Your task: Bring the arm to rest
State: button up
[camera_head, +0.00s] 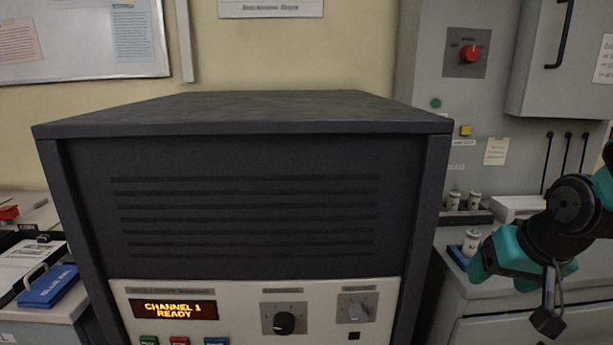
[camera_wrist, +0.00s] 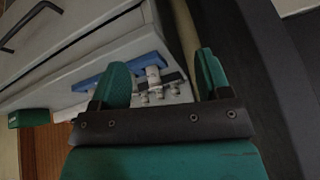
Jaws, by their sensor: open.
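My arm comes in from the right edge of the head view, over the right-hand counter. My gripper (camera_wrist: 164,78) shows in the wrist view with its two teal fingers spread apart and nothing held between them. In the head view its teal end (camera_head: 500,258) hangs beside the console's right side, in front of a small white jar (camera_head: 471,242) on a blue tray (camera_head: 457,256). In the wrist view a white jar and the blue tray (camera_wrist: 92,82) show beyond the fingers. I cannot tell the exact gap between gripper and jar.
The large dark console (camera_head: 250,150) fills the middle; its display (camera_head: 167,309) reads "CHANNEL 1 READY". A grey cabinet with a red knob (camera_head: 470,53) stands behind at right. Two more jars stand in a dark rack (camera_head: 466,217). A blue binder (camera_head: 48,287) lies at left.

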jog(key=s+a+f+n+g, duration=0.2)
jog(key=s+f+n+g, duration=0.15)
jog(key=s, duration=0.35)
jog(key=s+a+r+n+g+y+p, duration=0.2)
jog(key=s+a+r+n, duration=0.3)
jog(key=s+a+r, duration=0.5)
jog(key=a+r+y+p, duration=0.1)
jog(key=a, duration=0.2)
jog(key=shift+n+y, duration=0.3)
jog(key=shift+n, duration=0.05)
